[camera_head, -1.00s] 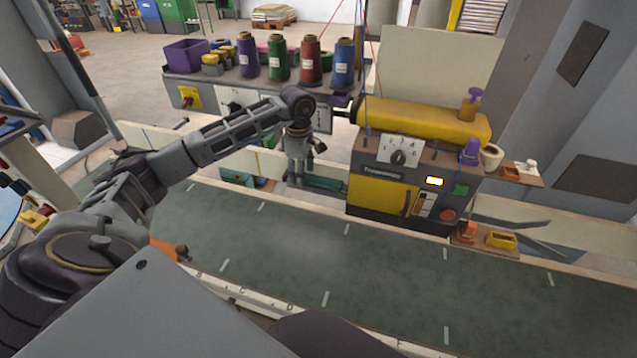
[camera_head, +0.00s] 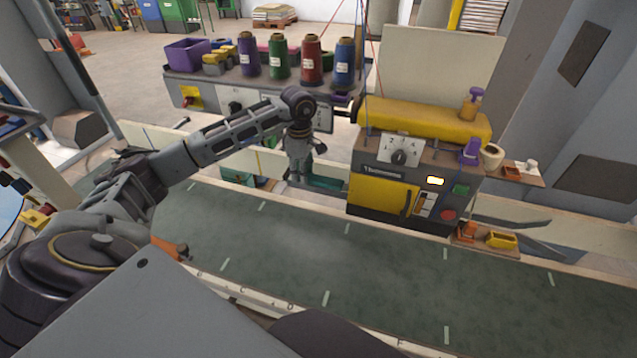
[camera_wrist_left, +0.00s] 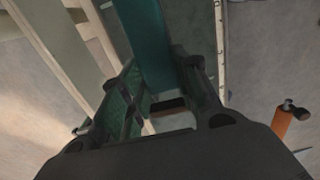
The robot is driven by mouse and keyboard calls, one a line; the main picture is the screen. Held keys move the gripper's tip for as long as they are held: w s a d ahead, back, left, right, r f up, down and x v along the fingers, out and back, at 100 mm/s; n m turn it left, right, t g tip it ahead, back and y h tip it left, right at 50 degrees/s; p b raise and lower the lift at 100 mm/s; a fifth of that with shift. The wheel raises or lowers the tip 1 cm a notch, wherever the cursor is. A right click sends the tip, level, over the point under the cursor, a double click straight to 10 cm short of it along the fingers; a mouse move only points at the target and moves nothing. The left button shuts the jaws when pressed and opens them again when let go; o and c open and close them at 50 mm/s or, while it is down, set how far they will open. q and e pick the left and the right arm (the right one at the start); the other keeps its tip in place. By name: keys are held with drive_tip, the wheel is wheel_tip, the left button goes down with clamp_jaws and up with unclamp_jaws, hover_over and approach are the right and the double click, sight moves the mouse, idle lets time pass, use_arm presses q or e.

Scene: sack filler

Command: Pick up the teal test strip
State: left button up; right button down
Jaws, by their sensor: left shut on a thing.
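My left gripper (camera_head: 299,176) reaches down at the belt's far edge, left of the yellow and grey machine. In the left wrist view, its two fingers (camera_wrist_left: 165,95) are shut on the teal test strip (camera_wrist_left: 147,42), a flat teal piece running away from between them. In the head view, a small teal part of the strip (camera_head: 328,184) shows right beside the fingers; the rest is hidden by the gripper and the rail. My right gripper is not in view.
The sewing machine (camera_head: 382,195) stands close to the right of my left gripper. Thread cones (camera_head: 279,58) stand on a bench behind the arm. The green belt (camera_head: 390,262) in front is clear. An orange-handled thing (camera_wrist_left: 283,122) lies right in the wrist view.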

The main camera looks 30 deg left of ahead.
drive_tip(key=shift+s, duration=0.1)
